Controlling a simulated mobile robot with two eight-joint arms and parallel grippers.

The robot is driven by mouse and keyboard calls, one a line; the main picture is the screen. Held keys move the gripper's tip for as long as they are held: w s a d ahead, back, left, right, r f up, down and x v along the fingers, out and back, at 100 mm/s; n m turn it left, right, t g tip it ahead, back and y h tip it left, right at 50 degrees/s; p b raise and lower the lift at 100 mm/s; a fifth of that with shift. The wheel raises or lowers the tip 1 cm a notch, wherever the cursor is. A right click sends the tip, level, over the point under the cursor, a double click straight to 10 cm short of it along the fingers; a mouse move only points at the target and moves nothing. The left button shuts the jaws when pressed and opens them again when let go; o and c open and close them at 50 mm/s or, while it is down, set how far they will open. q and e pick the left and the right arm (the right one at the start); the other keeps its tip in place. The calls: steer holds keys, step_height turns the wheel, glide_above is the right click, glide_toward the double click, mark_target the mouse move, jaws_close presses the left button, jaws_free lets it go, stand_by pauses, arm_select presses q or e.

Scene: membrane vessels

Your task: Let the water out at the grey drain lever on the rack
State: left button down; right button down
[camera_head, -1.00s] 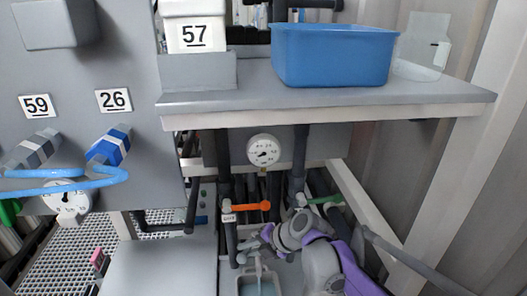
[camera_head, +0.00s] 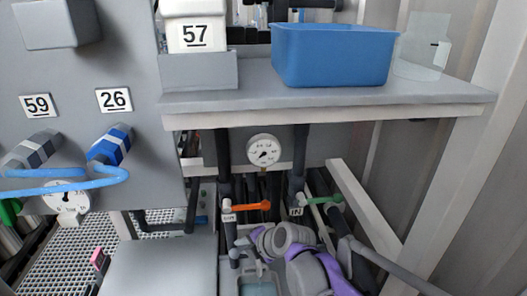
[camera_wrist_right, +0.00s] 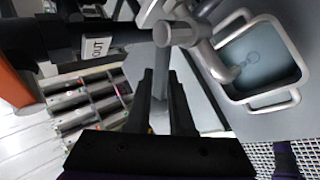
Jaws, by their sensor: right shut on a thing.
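The grey drain valve (camera_head: 243,246) sits low on the rack's left pipe, below the orange lever. It shows larger in the right wrist view (camera_wrist_right: 178,34), its spout angled towards a basin. My right gripper (camera_head: 257,238) is beside this valve. In the right wrist view its dark fingers (camera_wrist_right: 161,88) are shut on the grey drain lever (camera_wrist_right: 160,118), which shows between them. The basin (camera_wrist_right: 289,45), with metal handles, holds some bluish water (camera_wrist_right: 250,58); in the head view it is partly hidden by my right arm. My left gripper is not in view.
The orange lever (camera_head: 252,206) by the OUT label (camera_wrist_right: 97,47) and the green lever (camera_head: 324,200) by the IN label are close above my right arm. A shelf with a blue bin (camera_head: 335,55) overhangs. A gauge (camera_head: 263,150) hangs behind. A slanting beam stands to the right.

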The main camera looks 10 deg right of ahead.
steer(key=w+m+h, duration=0.1)
steer(key=m+h, duration=0.1)
steer(key=m, duration=0.1)
steer(key=w+a+m+t+h, duration=0.1)
steer(key=m+h, duration=0.1)
steer(key=m, duration=0.1)
steer(key=w+m+t+h, duration=0.1)
steer(key=m+h, duration=0.1)
steer(key=shift+w+a+m+h, duration=0.25)
steer(key=shift+m+h, duration=0.05)
steer(key=shift+m, duration=0.1)
stand_by(0.3)
steer(key=c, duration=0.8)
jaws_free()
steer(key=shift+w, duration=0.15)
steer(key=shift+r, duration=0.1)
